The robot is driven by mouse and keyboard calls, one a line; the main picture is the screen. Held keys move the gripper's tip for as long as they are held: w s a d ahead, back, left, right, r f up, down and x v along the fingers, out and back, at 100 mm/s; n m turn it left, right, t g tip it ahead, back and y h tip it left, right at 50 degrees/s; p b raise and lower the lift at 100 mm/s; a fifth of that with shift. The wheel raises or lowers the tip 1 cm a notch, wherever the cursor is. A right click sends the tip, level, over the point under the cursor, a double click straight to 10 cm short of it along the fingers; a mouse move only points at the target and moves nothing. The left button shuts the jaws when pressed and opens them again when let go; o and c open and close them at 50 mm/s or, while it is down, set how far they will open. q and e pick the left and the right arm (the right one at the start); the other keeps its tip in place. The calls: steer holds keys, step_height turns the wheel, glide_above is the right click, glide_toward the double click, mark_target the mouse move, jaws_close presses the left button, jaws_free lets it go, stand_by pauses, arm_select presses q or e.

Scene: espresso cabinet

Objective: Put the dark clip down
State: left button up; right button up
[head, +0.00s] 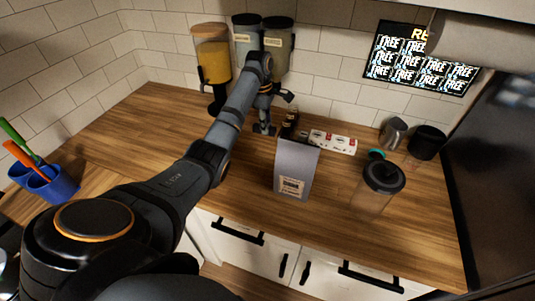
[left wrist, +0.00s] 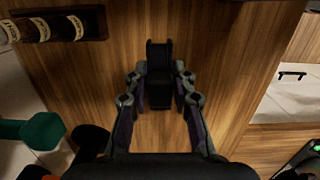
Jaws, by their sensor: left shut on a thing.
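The dark clip (left wrist: 159,72) shows in the left wrist view as a black piece between the fingers of my left gripper (left wrist: 160,88). The fingers are shut on it from both sides. In the head view my left gripper (head: 266,112) is over the back of the wooden counter (head: 135,150), behind and left of a grey bag (head: 296,170). The clip is too small and dark there to make out clearly. I cannot tell whether it touches the counter. My right gripper is in neither view.
Dispensers (head: 211,55) stand at the back wall. A red and white carton (head: 333,142), a dark-lidded clear container (head: 380,182) and a metal pitcher (head: 393,133) are to the right. A blue cup of utensils (head: 52,187) is at left. The counter's left middle is clear.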

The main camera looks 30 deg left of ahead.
arm_select(q)
steer(key=shift+s+d+f, duration=0.2)
steer(key=shift+d+f, duration=0.35)
steer(key=shift+d, duration=0.1)
steer(key=shift+f+m, duration=0.2)
steer(key=shift+m, duration=0.1)
step_height(320, 180, down, 6)
steer(key=shift+w+a+r+p, duration=0.1)
steer(key=shift+w+r+p, duration=0.05)
steer(key=shift+p, duration=0.6)
steer(key=shift+f, duration=0.4)
step_height(320, 180, down, 4)
steer(key=shift+r, duration=0.1)
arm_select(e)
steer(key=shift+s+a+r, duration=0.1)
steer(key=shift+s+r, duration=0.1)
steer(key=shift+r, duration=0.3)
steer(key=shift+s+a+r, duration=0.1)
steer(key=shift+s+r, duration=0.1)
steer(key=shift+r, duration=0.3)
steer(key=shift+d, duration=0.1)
